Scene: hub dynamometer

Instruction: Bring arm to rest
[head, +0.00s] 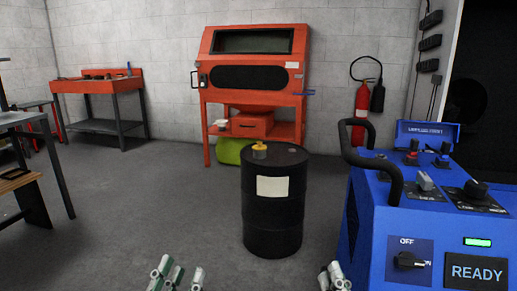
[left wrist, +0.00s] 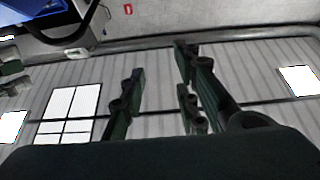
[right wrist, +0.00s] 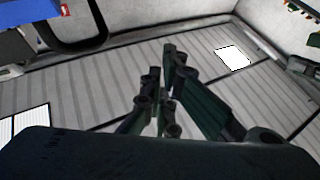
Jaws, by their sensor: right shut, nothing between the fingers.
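My left gripper (head: 178,276) shows at the bottom edge of the head view, left of the black drum. In the left wrist view (left wrist: 160,68) its fingers stand apart with nothing between them. My right gripper (head: 335,276) shows at the bottom edge, just left of the blue console. In the right wrist view (right wrist: 166,72) its fingers are together and hold nothing. Both grippers appear clear of other things. The wrist views look toward the ribbed ceiling with light panels. Most of both arms is out of the head view.
The blue console (head: 395,225) with a black handle, an OFF knob and a READY display stands close at right. A black drum (head: 272,215) stands ahead in the middle. An orange cabinet (head: 252,75) and a fire extinguisher (head: 361,110) are behind. Tables stand at left; open floor (head: 150,205) lies between.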

